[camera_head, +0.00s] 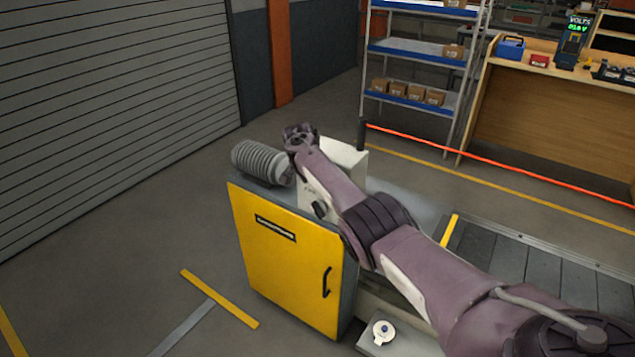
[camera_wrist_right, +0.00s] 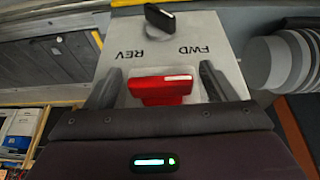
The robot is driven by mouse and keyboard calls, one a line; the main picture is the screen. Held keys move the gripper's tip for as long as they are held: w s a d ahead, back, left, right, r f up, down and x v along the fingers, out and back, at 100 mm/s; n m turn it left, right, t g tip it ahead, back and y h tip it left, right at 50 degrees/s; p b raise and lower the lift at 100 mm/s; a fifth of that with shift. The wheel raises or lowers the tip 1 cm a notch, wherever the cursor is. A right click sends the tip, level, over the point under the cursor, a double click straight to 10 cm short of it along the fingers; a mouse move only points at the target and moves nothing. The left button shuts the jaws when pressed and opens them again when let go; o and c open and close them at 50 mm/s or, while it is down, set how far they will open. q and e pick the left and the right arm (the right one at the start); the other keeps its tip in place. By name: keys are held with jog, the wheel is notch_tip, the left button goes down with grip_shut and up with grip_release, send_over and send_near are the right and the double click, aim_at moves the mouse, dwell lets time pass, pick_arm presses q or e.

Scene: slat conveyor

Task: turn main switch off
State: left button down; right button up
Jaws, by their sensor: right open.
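The main switch, a red handle with a pale mark (camera_wrist_right: 160,87), sits on a light grey control box (camera_wrist_right: 195,45) in the right wrist view. The handle lies crosswise in that view. My right gripper (camera_wrist_right: 158,80) is open, with one dark finger on each side of the red handle; I cannot tell whether either touches it. The control box also shows in the head view (camera_head: 346,158), behind my right arm, which hides the red handle there. My right gripper (camera_head: 300,137) is at the box's far side in that view. My left gripper is not in view.
A black selector knob (camera_wrist_right: 160,17) sits near the REV and FWD labels. A yellow cabinet (camera_head: 285,265) and grey ribbed motor (camera_head: 258,162) are beside the control box. The slat conveyor (camera_head: 540,270) runs right. A red rope (camera_head: 500,162) crosses behind.

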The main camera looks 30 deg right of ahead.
jog(key=v, duration=0.7)
jog(key=shift+r, duration=0.35)
jog(key=shift+a+f, duration=0.1)
jog(key=shift+a, duration=0.05)
jog(key=s+a+f+n, duration=0.1)
jog(key=s+f+n, duration=0.15)
jog(key=f, duration=0.85)
jog(key=s+a+f+n, duration=0.1)
jog(key=s+f+n, duration=0.15)
jog(key=f, duration=0.85)
jog(key=s+a+f+n, duration=0.2)
jog(key=s+f, duration=0.6)
jog(key=f, duration=0.2)
jog(key=s+a+f+n, duration=0.3)
jog(key=s+f, duration=0.5)
jog(key=f, duration=0.2)
jog(key=s+a+f+n+y, duration=0.1)
jog(key=s+a+f, duration=0.3)
jog(key=s, duration=0.9)
jog(key=s+a+f+n+y, duration=0.1)
jog(key=s+a+f+n, duration=0.2)
jog(key=s+f, duration=0.4)
jog(key=s+a+f+n+y, duration=0.1)
jog(key=s+a+f, duration=0.3)
jog(key=s, duration=1.4)
jog(key=shift+s+a+f+n+g+y, duration=0.35)
jog(key=shift+f+y, duration=0.25)
jog(key=shift+f, duration=0.3)
